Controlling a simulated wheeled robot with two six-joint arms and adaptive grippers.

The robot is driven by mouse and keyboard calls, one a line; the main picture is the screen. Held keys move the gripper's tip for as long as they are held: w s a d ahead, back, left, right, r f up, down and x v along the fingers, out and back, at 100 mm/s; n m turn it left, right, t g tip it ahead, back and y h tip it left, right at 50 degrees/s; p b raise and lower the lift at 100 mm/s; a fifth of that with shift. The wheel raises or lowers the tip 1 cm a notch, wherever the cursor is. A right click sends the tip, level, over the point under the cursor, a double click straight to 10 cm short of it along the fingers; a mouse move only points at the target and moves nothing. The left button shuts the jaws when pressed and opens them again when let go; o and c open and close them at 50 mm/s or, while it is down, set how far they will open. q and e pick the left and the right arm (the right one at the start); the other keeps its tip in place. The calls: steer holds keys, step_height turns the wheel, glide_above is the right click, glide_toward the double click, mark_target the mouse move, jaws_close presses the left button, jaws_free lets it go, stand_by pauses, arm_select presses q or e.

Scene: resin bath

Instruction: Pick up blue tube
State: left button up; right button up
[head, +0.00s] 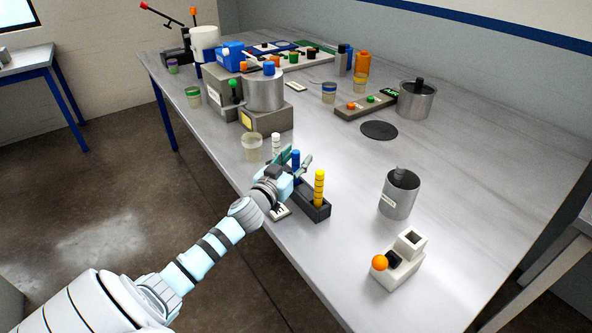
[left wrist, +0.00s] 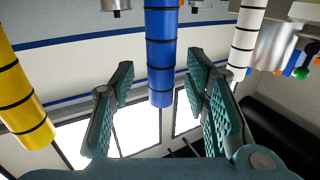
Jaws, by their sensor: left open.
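The blue tube (head: 295,166) stands upright in a dark rack (head: 313,206), between a white tube (head: 276,143) and a yellow tube (head: 319,188). My left gripper (head: 297,159) is open at the blue tube, near its upper part. In the left wrist view, which looks inverted, the blue tube (left wrist: 161,60) with dark rings hangs between the two spread green finger pads of my left gripper (left wrist: 160,82). Gaps show on both sides of it. The yellow tube (left wrist: 22,100) is at the left there and the white tube (left wrist: 245,40) at the right. My right gripper is not in view.
A beaker (head: 252,148) and a metal pot (head: 264,93) on a grey unit stand behind the rack. A metal canister (head: 399,195) and a white block with an orange ball (head: 398,263) are to the right. The table's middle right is mostly clear.

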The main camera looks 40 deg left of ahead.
arm_select(q)
steer(key=shift+w, duration=0.35)
steer(key=shift+s, duration=0.1)
jaws_close()
